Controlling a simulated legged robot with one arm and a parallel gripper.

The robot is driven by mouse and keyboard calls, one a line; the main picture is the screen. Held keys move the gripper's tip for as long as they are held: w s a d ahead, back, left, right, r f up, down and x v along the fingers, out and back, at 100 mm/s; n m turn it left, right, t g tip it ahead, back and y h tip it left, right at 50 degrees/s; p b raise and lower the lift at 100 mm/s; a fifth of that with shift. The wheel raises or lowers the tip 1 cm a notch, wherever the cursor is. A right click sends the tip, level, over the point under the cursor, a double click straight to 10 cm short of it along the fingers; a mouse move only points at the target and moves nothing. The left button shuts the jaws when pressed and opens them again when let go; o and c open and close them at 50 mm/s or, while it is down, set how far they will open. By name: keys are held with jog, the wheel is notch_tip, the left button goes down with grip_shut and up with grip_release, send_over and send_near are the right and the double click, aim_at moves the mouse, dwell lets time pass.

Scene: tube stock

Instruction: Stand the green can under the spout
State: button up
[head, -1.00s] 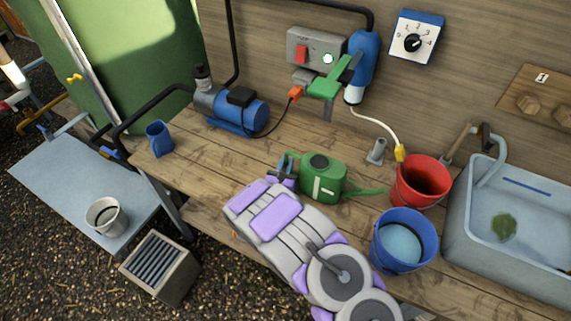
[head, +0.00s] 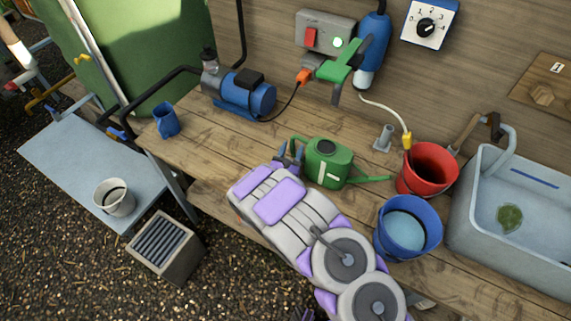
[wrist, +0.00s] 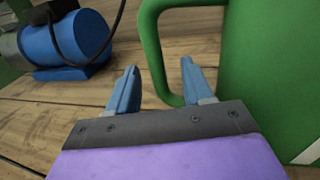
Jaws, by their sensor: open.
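The green can (head: 328,162) is a watering can standing upright on the wooden bench, its long spout pointing right. My gripper (head: 288,160) is at its left side, by the handle. In the wrist view, my gripper (wrist: 160,64) is open, with blue fingers either side of the can's green handle (wrist: 152,50); I cannot tell whether they touch it. The can's body (wrist: 270,80) fills the right of that view. A curved grey tap (head: 505,140) overhangs the sink, and a blue-handled tap (head: 116,133) is above the low grey table; I cannot tell which spout is meant.
A red bucket (head: 428,170) and a blue bucket (head: 408,228) stand right of the can, near its spout. The sink (head: 465,215) is farther right. A blue pump (head: 245,95) and blue jug (head: 166,120) are to the left. A pale pot (head: 114,197) stands on the low table (head: 60,150).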

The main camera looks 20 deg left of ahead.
jog(key=s+p, duration=0.1)
jog(key=s, duration=0.4)
jog(key=s+d+p, duration=0.1)
jog(key=s, duration=0.5)
jog(key=s+d+p, duration=0.1)
jog(key=s, duration=0.4)
jog(key=shift+s+d+p, duration=0.25)
jog(key=shift+s+p, duration=0.1)
jog(key=shift+p, duration=0.05)
jog(key=shift+f, duration=0.1)
jog(key=shift+w, duration=0.1)
